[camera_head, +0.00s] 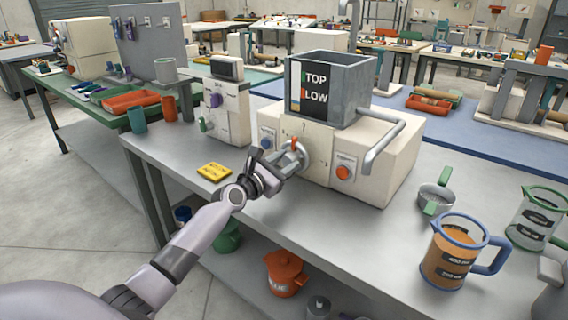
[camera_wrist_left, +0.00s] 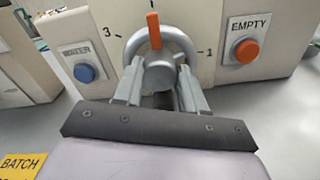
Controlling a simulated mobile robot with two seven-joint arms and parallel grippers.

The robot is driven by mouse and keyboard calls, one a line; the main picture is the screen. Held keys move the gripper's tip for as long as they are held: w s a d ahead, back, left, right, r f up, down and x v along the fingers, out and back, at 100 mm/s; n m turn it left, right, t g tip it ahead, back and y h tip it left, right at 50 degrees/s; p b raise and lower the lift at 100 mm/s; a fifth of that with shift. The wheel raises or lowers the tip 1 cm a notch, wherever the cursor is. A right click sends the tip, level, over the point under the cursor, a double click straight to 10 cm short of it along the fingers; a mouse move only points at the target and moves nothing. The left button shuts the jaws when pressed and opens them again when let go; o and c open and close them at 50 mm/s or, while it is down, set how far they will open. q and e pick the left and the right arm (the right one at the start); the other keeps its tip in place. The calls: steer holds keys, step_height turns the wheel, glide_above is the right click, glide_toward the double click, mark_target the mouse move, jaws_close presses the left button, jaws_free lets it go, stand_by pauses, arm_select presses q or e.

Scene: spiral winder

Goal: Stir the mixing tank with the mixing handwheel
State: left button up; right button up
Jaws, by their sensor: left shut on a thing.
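The mixing tank (camera_head: 345,88) is a grey open box with a TOP and LOW level panel, on top of a cream machine body (camera_head: 385,155). The mixing handwheel (camera_head: 303,152) is a grey ring on the machine's front with an orange marker on its upper rim. In the left wrist view the handwheel (camera_wrist_left: 187,44) shows its orange marker pointing up, between the printed numbers 3 and 1. My left gripper (camera_head: 283,166) is at the handwheel, shut on its grey central part; the left wrist view shows both fingers (camera_wrist_left: 160,88) around it. My right gripper is not in view.
A blue WATER button (camera_wrist_left: 87,73) is left of the wheel and an orange EMPTY button (camera_wrist_left: 246,51) right of it. A yellow BATCH card (camera_head: 214,172) lies on the bench. A bent grey pipe (camera_head: 385,145), an orange-filled jug (camera_head: 450,255) and a small pan (camera_head: 435,198) are to the right.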

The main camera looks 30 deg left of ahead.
arm_select(q)
steer(key=m, duration=0.5)
steer(key=shift+f+b, duration=0.15)
steer(key=shift+b, duration=0.2)
steer(key=m, duration=0.4)
steer(key=shift+m+b, duration=0.3)
steer(key=shift+b, duration=0.05)
steer(key=m, duration=0.5)
steer(key=shift+f+b, duration=0.1)
steer(key=shift+b, duration=0.25)
steer(key=shift+m, duration=2.4)
steer(key=o, duration=1.1)
steer(key=shift+c, duration=0.2)
steer(key=shift+s, duration=0.1)
